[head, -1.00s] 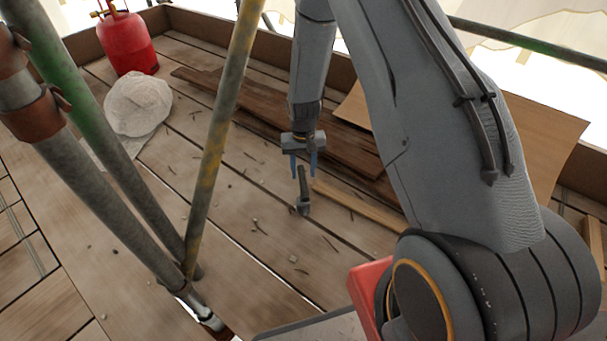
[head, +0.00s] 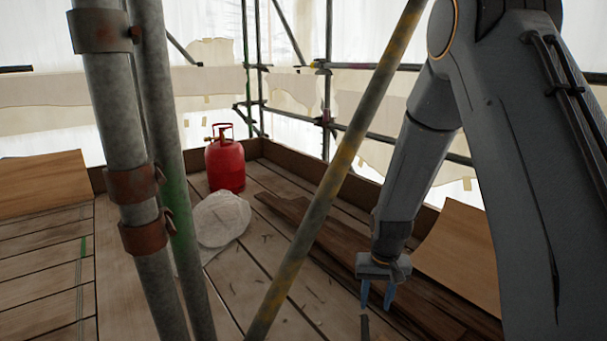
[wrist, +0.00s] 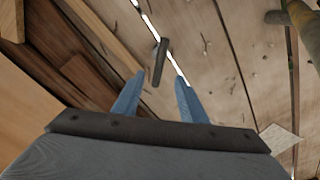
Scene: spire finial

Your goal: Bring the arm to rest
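My gripper (head: 376,300) hangs low over the plank deck at the end of my arm, pointing down. Its two blue fingers stand apart with nothing between them; they also show in the wrist view (wrist: 157,92). A small dark tool-like piece (wrist: 160,62) lies on the planks just beyond the fingertips in the wrist view, apart from them as far as I can see. In the head view part of this dark piece (head: 365,327) shows below the left finger, cut off by the picture's bottom edge.
A yellow-grey scaffold pole (head: 345,160) slants between the grey uprights (head: 128,130) and my arm. A red gas bottle (head: 225,167) and a whitish sack (head: 221,220) stand at the back. Dark boards (head: 330,240) lie behind my gripper. A plywood sheet (head: 465,255) leans at right.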

